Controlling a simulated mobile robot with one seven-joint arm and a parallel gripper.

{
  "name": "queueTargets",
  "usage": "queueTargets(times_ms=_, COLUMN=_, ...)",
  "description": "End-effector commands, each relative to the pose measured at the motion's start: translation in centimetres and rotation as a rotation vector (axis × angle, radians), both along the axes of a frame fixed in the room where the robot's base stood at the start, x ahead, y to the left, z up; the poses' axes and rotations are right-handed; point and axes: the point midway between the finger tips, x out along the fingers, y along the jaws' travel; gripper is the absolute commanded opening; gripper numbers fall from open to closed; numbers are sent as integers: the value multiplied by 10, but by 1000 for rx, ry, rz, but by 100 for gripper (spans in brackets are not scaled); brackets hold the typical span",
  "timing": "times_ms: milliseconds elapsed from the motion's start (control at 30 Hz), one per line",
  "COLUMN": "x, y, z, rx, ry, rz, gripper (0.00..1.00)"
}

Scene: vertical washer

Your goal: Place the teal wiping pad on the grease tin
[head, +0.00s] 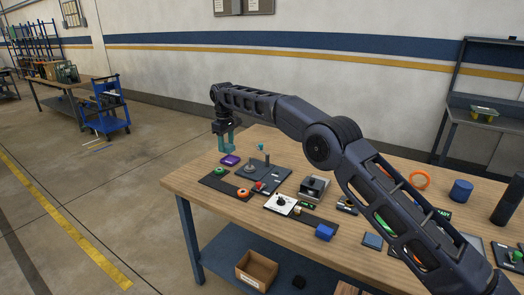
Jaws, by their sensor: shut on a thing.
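My gripper (225,144) is at the far left end of the table, pointing down above the tabletop. It is shut on the teal wiping pad (227,141); the teal shape at its tips is small, and pad and fingers are hard to tell apart. A flat purple item (230,160) sits just below the gripper, near the table's back left edge. I cannot tell for sure which thing is the grease tin.
Dark boards on the wooden table (190,190) hold a green ring (220,171), an orange ring (243,192), a grey round part (252,169) and an upright post. A white plate with a dial (282,204) and a blue block (324,232) are nearer.

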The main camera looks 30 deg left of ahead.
Motion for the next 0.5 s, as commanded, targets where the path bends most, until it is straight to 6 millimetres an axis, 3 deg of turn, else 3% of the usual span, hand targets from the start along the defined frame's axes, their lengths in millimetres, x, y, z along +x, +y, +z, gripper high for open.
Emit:
queueTargets(times_ms=267, x=3, y=-1, z=3, rx=0, ry=0, rz=-4, gripper=23)
queueTargets(times_ms=367, x=17, y=-8, z=5, rx=0, ry=0, rz=-22, gripper=23)
queueTargets(times_ms=500, x=56, y=-28, z=9, rx=0, ry=-1, rz=-77, gripper=23)
